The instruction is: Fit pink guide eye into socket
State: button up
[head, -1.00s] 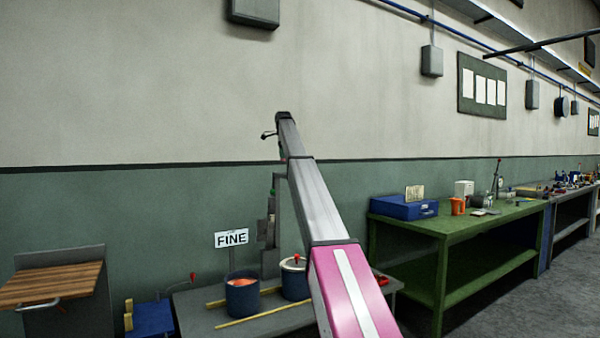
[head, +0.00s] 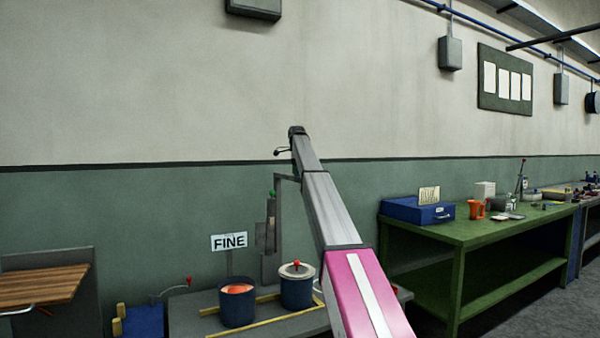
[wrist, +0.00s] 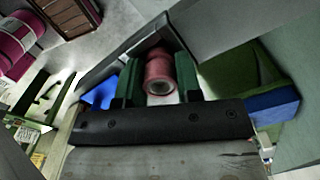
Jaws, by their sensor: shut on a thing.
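In the wrist view, the pink guide eye (wrist: 159,78) is a short, ringed cylinder with a pale round opening facing the camera. My gripper (wrist: 158,80) is shut on it, with a green finger on each side. In the head view, my arm reaches up and away; the gripper and guide eye cannot be made out there. I cannot pick out the socket for sure in either view.
A grey low bench (head: 190,310) holds a blue pot (head: 238,304), a lidded pot (head: 297,290) and yellow strips. A FINE sign (head: 229,241) stands behind it. A green workbench (head: 450,235) with a blue box (head: 417,212) is at right.

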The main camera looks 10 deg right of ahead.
jog(key=shift+a, duration=0.1)
jog(key=shift+s+f, duration=0.1)
jog(key=shift+f, duration=0.15)
